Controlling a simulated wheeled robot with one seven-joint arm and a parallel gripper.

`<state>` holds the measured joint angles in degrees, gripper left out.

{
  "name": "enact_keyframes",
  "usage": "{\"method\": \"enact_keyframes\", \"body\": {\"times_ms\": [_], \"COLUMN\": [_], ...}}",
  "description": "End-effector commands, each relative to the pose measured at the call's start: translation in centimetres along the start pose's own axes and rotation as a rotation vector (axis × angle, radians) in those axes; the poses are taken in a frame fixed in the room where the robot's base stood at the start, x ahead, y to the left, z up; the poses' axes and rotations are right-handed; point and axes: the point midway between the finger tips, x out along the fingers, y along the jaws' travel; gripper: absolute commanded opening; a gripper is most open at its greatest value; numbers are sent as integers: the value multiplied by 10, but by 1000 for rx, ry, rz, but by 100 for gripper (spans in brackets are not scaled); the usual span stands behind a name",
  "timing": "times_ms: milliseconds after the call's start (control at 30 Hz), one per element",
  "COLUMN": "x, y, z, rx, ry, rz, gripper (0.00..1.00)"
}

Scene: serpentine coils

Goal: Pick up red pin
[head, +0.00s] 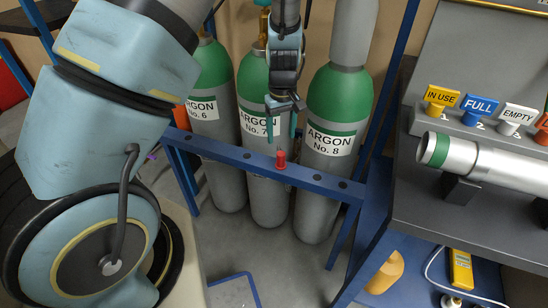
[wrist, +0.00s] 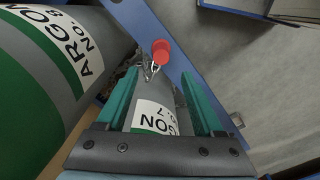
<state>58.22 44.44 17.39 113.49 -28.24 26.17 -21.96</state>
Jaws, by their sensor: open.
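The red pin (head: 281,159) stands upright on the blue rack bar in front of the bottle labelled ARGON No. 7. In the wrist view the red pin (wrist: 160,50) shows its round head, with a thin metal chain or clip beside it. My gripper (head: 281,130) points down just above the pin in the head view. Its teal fingers are apart and empty. In the wrist view the open gripper (wrist: 160,76) has one finger on each side of the picture's middle, and the pin lies just past the fingertips. I cannot tell whether the fingers touch anything.
Grey-green argon bottles No. 6 (head: 212,83), No. 7 (head: 252,90) and No. 8 (head: 335,100) stand behind the blue bar (head: 235,157). A grey bench (head: 440,210) with colored tags and a metal cylinder (head: 480,163) is at the right.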

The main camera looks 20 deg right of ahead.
Motion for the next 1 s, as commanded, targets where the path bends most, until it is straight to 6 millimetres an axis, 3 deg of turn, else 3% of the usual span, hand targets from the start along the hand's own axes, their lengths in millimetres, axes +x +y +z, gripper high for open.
{"method": "enact_keyframes", "body": {"times_ms": [100, 367, 633, 933, 1000], "x": [18, 38, 75, 82, 82], "y": [-1, -2, -3, -2, -2], "z": [0, 2, 4, 4, 4], "rx": [0, 1, -1, 1, 1], "ry": [-2, -3, -1, -1, -1], "rz": [-2, -2, -1, 1, 1], "gripper": [69, 69, 69, 69, 63]}}
